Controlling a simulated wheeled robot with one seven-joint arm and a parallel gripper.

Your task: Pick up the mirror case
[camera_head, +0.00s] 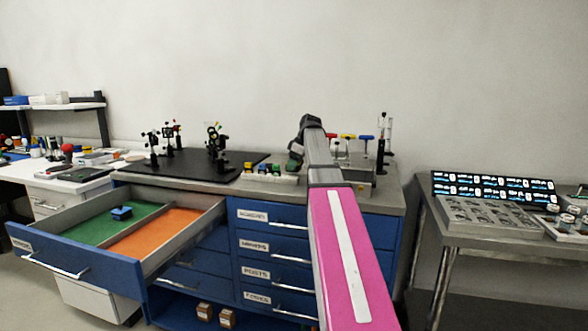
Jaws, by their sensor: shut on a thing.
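My arm reaches over the bench, and its gripper (295,162) is low over the worktop at the right end of a row of small coloured cases (262,169). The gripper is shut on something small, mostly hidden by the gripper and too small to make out. I cannot tell for sure which object is the mirror case. The row holds small blue, yellow and green pieces on a pale strip. A blue case-like piece (121,213) sits alone in the green compartment of the open drawer (75,262).
A black optics board (190,173) with several upright mounts stands left of the gripper. Coloured-handled tools (349,138) and a stand (383,150) are to its right. The drawer juts out at the left. A side table (480,235) with a lit panel stands at the right.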

